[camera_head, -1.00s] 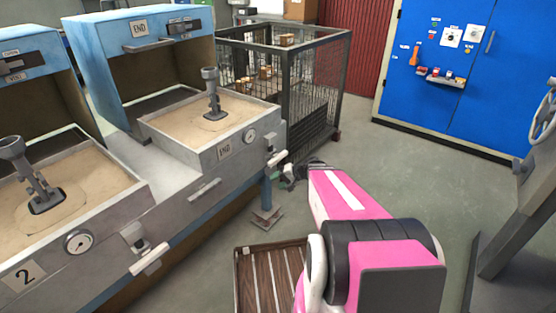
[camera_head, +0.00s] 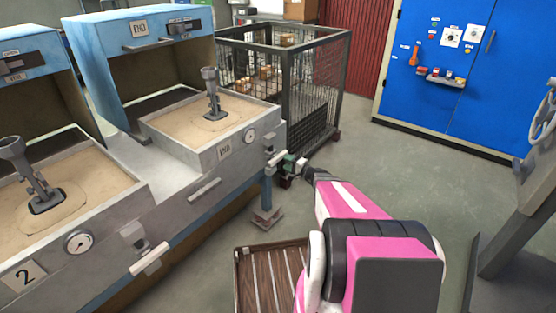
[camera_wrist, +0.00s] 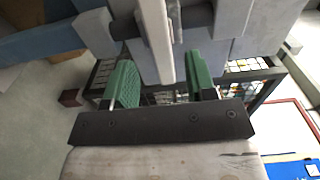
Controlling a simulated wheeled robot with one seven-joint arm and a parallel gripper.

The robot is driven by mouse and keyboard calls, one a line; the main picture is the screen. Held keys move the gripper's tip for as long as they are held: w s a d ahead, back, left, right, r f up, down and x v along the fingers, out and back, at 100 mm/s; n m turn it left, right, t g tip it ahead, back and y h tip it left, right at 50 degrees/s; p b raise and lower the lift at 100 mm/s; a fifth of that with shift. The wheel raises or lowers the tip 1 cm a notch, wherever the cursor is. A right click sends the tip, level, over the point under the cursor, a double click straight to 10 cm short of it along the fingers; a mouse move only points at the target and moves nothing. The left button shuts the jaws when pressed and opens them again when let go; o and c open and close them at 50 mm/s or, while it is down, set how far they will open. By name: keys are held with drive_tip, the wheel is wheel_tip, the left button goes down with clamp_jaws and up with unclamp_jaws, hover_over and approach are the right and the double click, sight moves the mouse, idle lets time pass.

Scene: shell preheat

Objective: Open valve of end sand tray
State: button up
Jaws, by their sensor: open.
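The end sand tray (camera_head: 160,130) is marked END and sits at the end of the bench, holding sand and a metal fitting. Its valve (camera_head: 274,155), a grey block with a white lever, is on the tray's right front corner. My gripper (camera_head: 290,165) is beside the valve at the end of my pink arm. In the wrist view, my gripper (camera_wrist: 162,88) has its green-padded fingers apart, with the white valve lever (camera_wrist: 156,35) hanging between them. I cannot tell whether the pads touch it.
A second sand tray (camera_head: 105,192) with its own valve (camera_head: 146,250) stands at the left. A wire cage (camera_head: 335,85) with small boxes is behind the end tray. A wooden slatted pallet (camera_head: 245,277) lies on the floor below my arm. Open floor lies toward the blue cabinet (camera_head: 480,105).

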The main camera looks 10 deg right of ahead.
sight(280, 159)
drive_tip(key=shift+x, duration=3.1)
clamp_jaws()
